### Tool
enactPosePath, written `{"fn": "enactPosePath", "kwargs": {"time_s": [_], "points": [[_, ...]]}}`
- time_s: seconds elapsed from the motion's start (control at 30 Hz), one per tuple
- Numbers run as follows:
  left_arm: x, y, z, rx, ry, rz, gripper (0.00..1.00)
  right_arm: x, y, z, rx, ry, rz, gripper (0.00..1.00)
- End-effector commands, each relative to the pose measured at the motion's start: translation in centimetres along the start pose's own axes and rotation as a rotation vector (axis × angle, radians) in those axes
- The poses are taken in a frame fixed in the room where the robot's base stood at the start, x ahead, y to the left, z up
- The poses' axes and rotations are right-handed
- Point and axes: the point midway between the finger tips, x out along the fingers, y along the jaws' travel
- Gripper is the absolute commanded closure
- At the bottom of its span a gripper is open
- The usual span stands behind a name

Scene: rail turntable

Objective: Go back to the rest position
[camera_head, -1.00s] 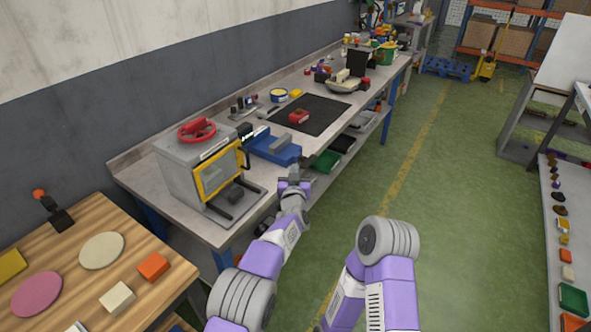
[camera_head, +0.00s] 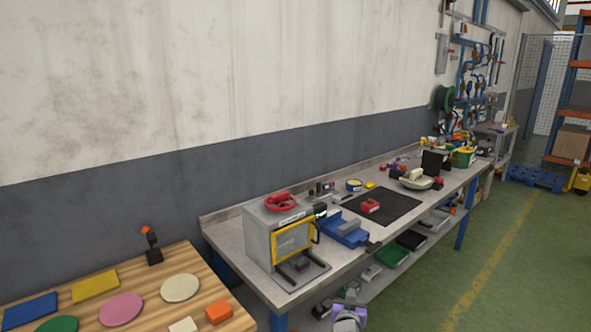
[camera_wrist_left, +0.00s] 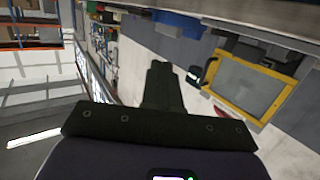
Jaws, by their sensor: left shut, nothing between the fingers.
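My left gripper (camera_head: 350,291) shows at the bottom edge of the head view, in front of the long workbench (camera_head: 232,237). In the left wrist view, its dark fingers (camera_wrist_left: 162,80) are together with nothing between them, apart from the bench things. The grey machine (camera_head: 262,235) with a yellow-framed window and red handwheel stands on the bench, up and left of the gripper in the head view. Its yellow frame also shows in the left wrist view (camera_wrist_left: 284,104). My right gripper is out of sight.
A blue vise (camera_head: 345,231) and a black mat (camera_head: 398,207) with a red item lie on the bench. A wooden table (camera_head: 205,285) with coloured discs and blocks stands at lower left. Green floor (camera_head: 430,270) is open on the right.

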Motion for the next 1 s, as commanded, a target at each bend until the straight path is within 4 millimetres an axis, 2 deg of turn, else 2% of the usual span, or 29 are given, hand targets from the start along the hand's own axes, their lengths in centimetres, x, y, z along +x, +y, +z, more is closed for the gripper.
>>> {"fn": "enactPosePath", "kwargs": {"time_s": [0.03,0.17,0.27,0.37,0.4,0.47,0.5,0.57,0.6,0.67,0.7,0.83,0.9,1.0], "points": [[-0.1,-1.4,1.5,-0.005,-0.034,-0.012,1.00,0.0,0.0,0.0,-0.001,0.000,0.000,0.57],[-0.7,-4.7,5.6,-0.023,-0.129,-0.036,1.00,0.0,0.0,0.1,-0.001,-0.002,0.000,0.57],[-2.0,-7.8,9.6,-0.045,-0.225,-0.059,1.00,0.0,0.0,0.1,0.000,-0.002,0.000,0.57],[-4.5,-11.6,15.0,-0.082,-0.356,-0.086,1.00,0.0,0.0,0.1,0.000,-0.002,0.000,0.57],[-6.0,-13.0,17.3,-0.103,-0.416,-0.095,1.00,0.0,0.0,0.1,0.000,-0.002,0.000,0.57],[-8.6,-14.9,20.6,-0.138,-0.505,-0.108,1.00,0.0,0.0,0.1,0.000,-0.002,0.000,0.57],[-10.5,-16.0,22.8,-0.165,-0.566,-0.114,1.00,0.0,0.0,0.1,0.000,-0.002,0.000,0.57],[-13.8,-17.3,25.8,-0.207,-0.659,-0.121,1.00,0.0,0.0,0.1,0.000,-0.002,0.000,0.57],[-16.2,-17.9,27.6,-0.238,-0.721,-0.124,1.00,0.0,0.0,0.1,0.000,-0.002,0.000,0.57],[-20.0,-18.5,30.1,-0.288,-0.813,-0.126,1.00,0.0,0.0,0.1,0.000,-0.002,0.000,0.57],[-22.8,-18.7,31.5,-0.325,-0.876,-0.125,1.00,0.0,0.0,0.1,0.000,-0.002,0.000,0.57],[-31.8,-18.1,34.6,-0.449,-1.063,-0.112,1.00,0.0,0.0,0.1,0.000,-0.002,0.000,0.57],[-36.0,-17.3,35.3,-0.509,-1.146,-0.099,1.00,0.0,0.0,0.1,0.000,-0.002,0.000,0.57],[-40.9,-16.1,35.5,-0.581,-1.238,-0.080,1.00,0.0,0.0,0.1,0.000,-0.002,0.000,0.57]]}}
